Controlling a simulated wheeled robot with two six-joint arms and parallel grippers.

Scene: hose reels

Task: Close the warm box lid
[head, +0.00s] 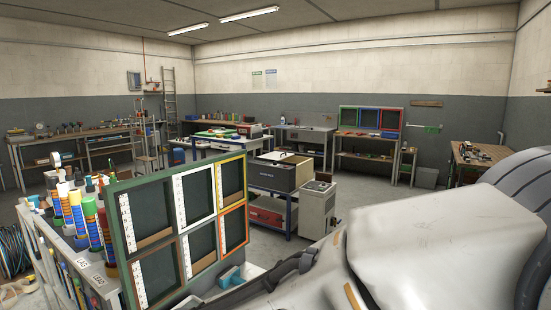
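A dark box with a pale top or inside (281,176) stands on a blue-framed stand in the middle distance. It may be the warm box. It is small in the head view, and I cannot tell for sure how its lid stands. A large white part of my own body fills the lower right, close to the camera. Neither of my grippers can be made out.
A board of framed dark panels (186,232) stands close in front, with several coloured tubes (92,222) to its left. A grey cabinet (317,211) stands right of the box. Workbenches line the walls. Grey floor (385,195) is clear at centre right.

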